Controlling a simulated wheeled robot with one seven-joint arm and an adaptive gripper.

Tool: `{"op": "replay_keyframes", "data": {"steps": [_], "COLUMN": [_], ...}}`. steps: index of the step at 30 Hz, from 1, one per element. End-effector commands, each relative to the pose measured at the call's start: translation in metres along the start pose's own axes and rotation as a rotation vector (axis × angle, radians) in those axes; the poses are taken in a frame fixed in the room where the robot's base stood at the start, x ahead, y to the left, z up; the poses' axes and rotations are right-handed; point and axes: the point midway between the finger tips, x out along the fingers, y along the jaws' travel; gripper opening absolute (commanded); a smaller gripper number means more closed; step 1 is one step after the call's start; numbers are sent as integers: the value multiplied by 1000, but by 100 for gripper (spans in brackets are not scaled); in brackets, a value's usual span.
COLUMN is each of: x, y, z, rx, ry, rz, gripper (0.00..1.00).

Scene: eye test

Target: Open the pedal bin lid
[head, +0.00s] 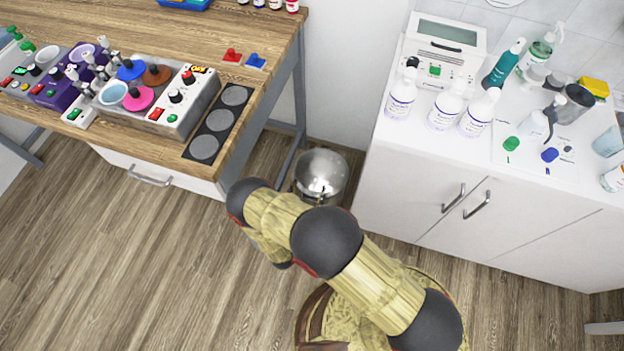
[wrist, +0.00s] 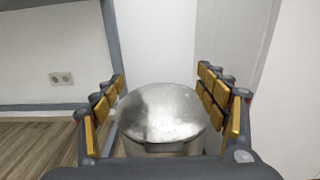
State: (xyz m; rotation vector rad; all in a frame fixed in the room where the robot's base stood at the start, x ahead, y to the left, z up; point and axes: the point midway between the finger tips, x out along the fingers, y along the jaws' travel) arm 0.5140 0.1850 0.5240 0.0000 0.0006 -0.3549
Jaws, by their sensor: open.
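The pedal bin (head: 321,172) is round and metallic with a domed silver lid. It stands on the floor in the gap between the wooden workbench and the white cabinet. In the wrist view the bin lid (wrist: 161,113) looks closed and fills the space between my fingers. My gripper (wrist: 165,105) is open, with yellow-padded fingers to the left and right of the lid. I cannot tell whether they touch it. A dark tab shows at the lid's near edge. The bin's pedal and most of its body are hidden. In the head view my arm hides the gripper.
The wooden workbench (head: 262,38) with control boxes stands at the left. The white cabinet (head: 420,190), with bottles and a small appliance on top, stands close at the right. A wall closes the gap behind the bin. The wooden floor (head: 110,260) at the left is clear.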

Motion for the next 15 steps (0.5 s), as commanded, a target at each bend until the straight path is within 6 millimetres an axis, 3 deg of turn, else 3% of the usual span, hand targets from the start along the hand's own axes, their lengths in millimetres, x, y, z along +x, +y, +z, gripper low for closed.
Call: {"op": "replay_keyframes", "data": {"steps": [6, 15], "x": [-43, -75], "y": [1, 0], "z": [0, 0], "rx": [-2, -1], "ry": [0, 0], "rz": [5, 1], "gripper": [73, 73]}}
